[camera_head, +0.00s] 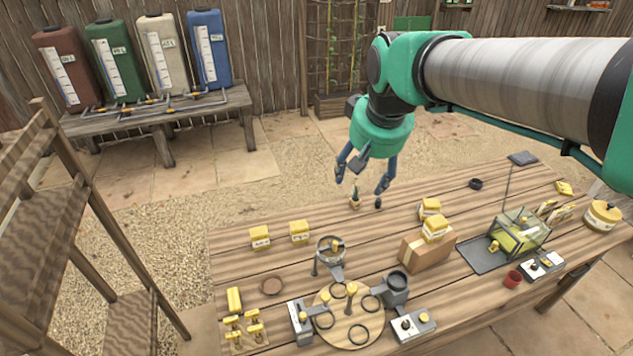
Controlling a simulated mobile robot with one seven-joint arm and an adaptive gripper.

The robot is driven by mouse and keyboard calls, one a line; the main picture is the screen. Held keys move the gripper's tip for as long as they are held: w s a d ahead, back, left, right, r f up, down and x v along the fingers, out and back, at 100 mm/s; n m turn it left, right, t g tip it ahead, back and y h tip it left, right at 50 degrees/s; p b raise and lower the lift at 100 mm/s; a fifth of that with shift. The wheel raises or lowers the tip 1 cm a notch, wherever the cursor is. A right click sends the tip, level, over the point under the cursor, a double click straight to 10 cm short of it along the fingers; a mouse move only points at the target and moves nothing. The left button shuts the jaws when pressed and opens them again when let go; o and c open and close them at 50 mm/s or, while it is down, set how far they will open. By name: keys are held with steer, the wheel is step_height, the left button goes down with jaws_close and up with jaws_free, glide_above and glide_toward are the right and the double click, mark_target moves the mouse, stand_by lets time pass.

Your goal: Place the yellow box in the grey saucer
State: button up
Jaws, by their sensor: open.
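Several yellow boxes with white labels show in the head view. Two stand apart on the left of the table, one yellow box (260,237) and another yellow box (299,232). Another yellow box (435,228) sits on a brown carton (428,254), with one more (430,207) just behind it. A small dark round dish (476,184) lies near the back edge; I cannot tell whether it is the grey saucer. My gripper (362,188) hangs above the table's back edge, fingers spread, with no box between them. It is behind and right of the two left boxes.
A round wooden board (347,318) with rings and metal fixtures fills the front. A glass case (519,230) stands right. The back middle of the table is mostly clear.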

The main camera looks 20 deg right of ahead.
steer(key=s+a+f, duration=0.2)
steer(key=s+a, duration=0.1)
steer(key=s, duration=0.5)
steer(key=s+a+f+n+t, duration=0.1)
steer(key=s+a, duration=0.3)
steer(key=s, duration=0.4)
steer(key=shift+a+f+y, duration=0.3)
steer(key=shift+f, duration=0.2)
step_height(320, 180, down, 6)
steer(key=b, duration=0.6)
